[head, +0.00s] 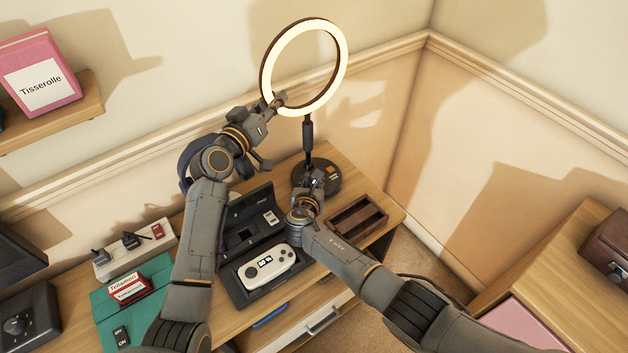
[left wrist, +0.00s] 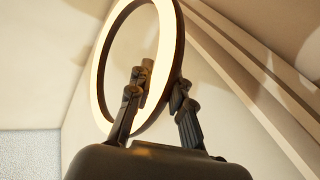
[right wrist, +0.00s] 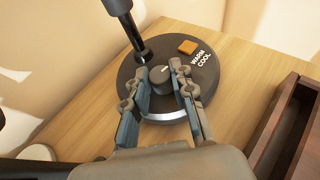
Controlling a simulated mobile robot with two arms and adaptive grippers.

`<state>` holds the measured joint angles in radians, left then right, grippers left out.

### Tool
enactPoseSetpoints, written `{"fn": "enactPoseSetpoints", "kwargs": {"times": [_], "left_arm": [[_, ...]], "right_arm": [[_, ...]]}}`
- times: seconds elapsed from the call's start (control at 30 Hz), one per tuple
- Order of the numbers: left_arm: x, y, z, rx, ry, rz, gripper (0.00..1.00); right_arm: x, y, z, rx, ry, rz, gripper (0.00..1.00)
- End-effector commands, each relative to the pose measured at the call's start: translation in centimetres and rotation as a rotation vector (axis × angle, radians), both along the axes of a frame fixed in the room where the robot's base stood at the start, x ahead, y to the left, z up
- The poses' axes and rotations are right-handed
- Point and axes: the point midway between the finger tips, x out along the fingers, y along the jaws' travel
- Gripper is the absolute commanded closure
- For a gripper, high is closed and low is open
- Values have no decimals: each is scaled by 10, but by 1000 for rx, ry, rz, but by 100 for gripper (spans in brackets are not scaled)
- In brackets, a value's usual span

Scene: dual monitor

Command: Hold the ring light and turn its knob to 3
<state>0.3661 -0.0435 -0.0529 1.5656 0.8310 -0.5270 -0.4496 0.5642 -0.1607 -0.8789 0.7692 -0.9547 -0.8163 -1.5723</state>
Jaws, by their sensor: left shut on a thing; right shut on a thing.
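The ring light (head: 342,72) glows on its dark stand, with a round black base (head: 330,180) on the desk. My left gripper (head: 276,102) is at the lower left of the ring. In the left wrist view my left gripper (left wrist: 163,86) is shut on the rim of the ring light (left wrist: 176,60). My right gripper (head: 315,180) is down at the base. In the right wrist view the fingers of my right gripper (right wrist: 160,76) are on both sides of the dark round knob (right wrist: 161,82), shut on it. I cannot read the knob's setting.
An orange button (right wrist: 188,47) and the words WARM and COOL are on the base. A brown wooden tray (head: 358,222) lies to its right. A white handheld console (head: 270,268) in a dark case stands in front. A power strip (head: 130,250) is at the left.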

Motion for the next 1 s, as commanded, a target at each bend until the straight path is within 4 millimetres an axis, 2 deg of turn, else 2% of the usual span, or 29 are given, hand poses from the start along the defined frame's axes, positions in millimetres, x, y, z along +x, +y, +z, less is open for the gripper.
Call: {"fn": "enactPoseSetpoints", "kwargs": {"times": [0.63,0.67,0.73,0.77,1.0], "left_arm": [[0,-1,2,-3,-4,-1,100],[0,0,2,-3,-4,-1,100],[0,0,2,-4,-3,-1,100],[0,0,2,-4,-3,-1,100],[0,0,2,-4,-3,0,100]], "right_arm": [[0,0,-1,-2,-1,-48,100],[0,0,0,-2,-1,-48,69],[0,0,0,-2,-1,-48,55],[0,0,0,-2,-1,-48,52],[0,0,0,-1,-1,-47,52]]}}
